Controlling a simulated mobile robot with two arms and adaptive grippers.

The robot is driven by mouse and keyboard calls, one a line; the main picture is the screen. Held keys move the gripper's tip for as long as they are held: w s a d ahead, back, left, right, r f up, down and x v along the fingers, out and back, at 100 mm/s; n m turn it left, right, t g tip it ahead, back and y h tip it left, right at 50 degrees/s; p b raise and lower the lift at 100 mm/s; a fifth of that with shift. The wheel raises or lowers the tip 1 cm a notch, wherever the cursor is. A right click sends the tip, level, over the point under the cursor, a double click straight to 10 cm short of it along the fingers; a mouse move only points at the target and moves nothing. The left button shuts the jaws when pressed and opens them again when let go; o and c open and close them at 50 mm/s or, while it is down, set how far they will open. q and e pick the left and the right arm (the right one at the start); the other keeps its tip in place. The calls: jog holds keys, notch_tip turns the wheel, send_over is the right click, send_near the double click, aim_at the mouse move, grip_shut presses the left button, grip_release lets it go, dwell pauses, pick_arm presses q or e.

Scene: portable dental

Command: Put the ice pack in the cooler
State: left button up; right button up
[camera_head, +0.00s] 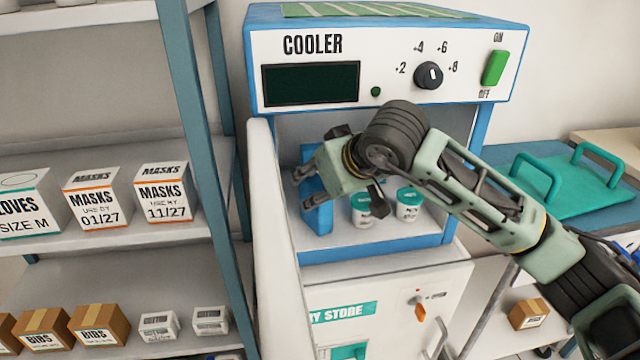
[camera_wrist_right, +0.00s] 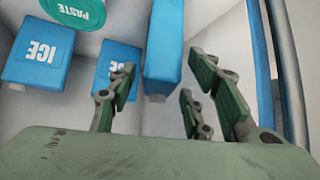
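The cooler (camera_head: 390,65) stands open, with its white door (camera_head: 275,230) swung out at the left. Inside, a blue pack (camera_head: 317,215) stands at the left of the compartment, partly hidden by my right gripper (camera_head: 303,187). In the right wrist view, my right gripper's fingers (camera_wrist_right: 160,85) are spread with nothing between the pads. A plain blue block (camera_wrist_right: 167,45) lies just beyond, between the fingertip lines. Two blue ice packs marked ICE (camera_wrist_right: 40,52) (camera_wrist_right: 118,65) show to its left. My left gripper is not in view.
White tubs with teal lids (camera_head: 409,205) stand right of the blue pack; a teal PASTE lid (camera_wrist_right: 75,10) shows in the wrist view. The door and blue side frame (camera_head: 448,232) bound the opening.

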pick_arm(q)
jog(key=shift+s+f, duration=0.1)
pick_arm(e)
jog(key=shift+r, duration=0.1)
pick_arm(q)
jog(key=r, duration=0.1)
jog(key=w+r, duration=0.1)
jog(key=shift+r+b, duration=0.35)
jog(key=shift+b, duration=0.05)
pick_arm(e)
jog(key=s+d+r, duration=0.2)
jog(key=s+d, duration=0.5)
jog(key=s, duration=0.4)
jog(key=shift+s+d, duration=0.35)
jog(key=shift+d, duration=0.05)
